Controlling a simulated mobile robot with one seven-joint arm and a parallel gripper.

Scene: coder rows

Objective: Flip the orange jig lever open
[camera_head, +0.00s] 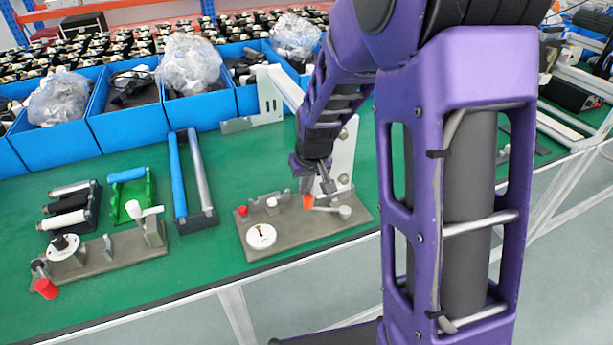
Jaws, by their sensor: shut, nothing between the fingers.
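A grey-brown jig plate (284,243) lies near the front edge of the green bench. The orange lever (308,202) shows on it as a small orange piece just under my gripper. My gripper (316,187) points down over the jig, shut and empty, with its fingertips at or very close to the top of the lever. I cannot tell whether they touch. The lever's far side and pivot are partly hidden by my gripper. The jig also carries a white round dial (261,237), a small red knob (242,210) and a grey lever with a white knob (345,211).
A second jig (105,255) with a red knob (46,288) lies to the left. A tray with blue and grey rollers (210,216) stands between. Blue bins (125,128) line the back. A light upright bracket (343,165) stands behind my gripper. Bare green bench lies left of the jig.

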